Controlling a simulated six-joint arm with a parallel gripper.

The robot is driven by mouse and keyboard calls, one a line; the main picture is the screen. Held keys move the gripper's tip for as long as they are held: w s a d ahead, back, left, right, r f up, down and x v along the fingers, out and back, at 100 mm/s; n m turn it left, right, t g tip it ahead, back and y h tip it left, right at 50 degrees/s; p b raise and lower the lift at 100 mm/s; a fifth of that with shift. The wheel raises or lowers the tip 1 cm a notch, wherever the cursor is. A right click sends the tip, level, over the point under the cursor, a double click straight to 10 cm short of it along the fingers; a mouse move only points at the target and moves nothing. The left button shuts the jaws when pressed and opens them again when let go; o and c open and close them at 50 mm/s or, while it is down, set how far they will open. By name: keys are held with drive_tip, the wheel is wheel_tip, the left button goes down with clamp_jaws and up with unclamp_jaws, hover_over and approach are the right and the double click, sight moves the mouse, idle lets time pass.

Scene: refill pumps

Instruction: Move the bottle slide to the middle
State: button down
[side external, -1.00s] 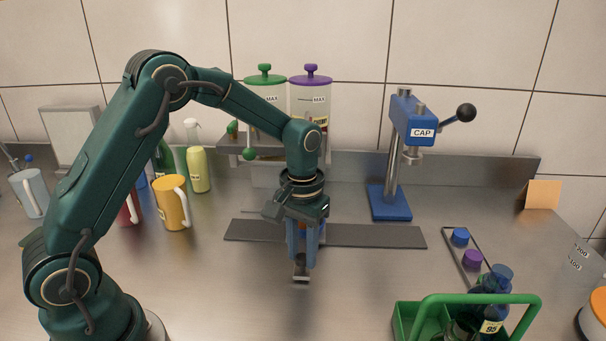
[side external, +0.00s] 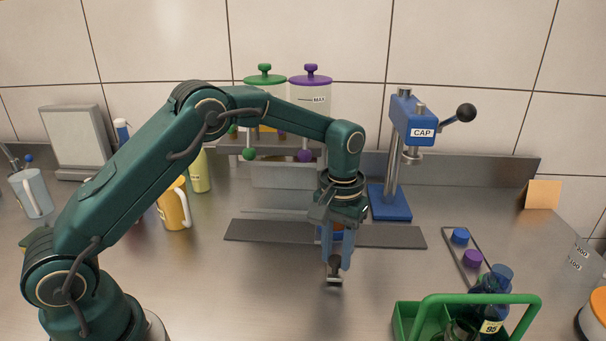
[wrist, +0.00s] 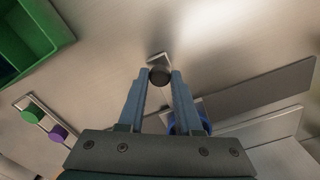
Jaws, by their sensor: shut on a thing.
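The bottle slide shows as a dark knob handle (side external: 334,269) at the front of a long dark grey rail (side external: 265,231), with a pale end piece low near the bench. My gripper (side external: 335,258) points down in front of the rail and is shut on the handle. In the wrist view, the handle's round dark knob (wrist: 160,76) sits between my two fingertips (wrist: 158,82). A blue round part (wrist: 185,123) of the slide shows partly behind the right finger. My fingers and wrist hide most of the slide's carriage.
A blue cap press (side external: 390,200) stands behind the rail's right part. Green and purple dispensers (side external: 311,88) stand behind my arm. A green bottle crate (side external: 405,318) is at front right, near a tray with blue and purple caps (side external: 472,258).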

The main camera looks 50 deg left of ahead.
drive_tip(key=shift+w+d, duration=1.25)
drive_tip(key=shift+w, duration=0.05)
drive_tip(key=c, duration=0.5)
unclamp_jaws()
drive_tip(key=shift+r, duration=2.6)
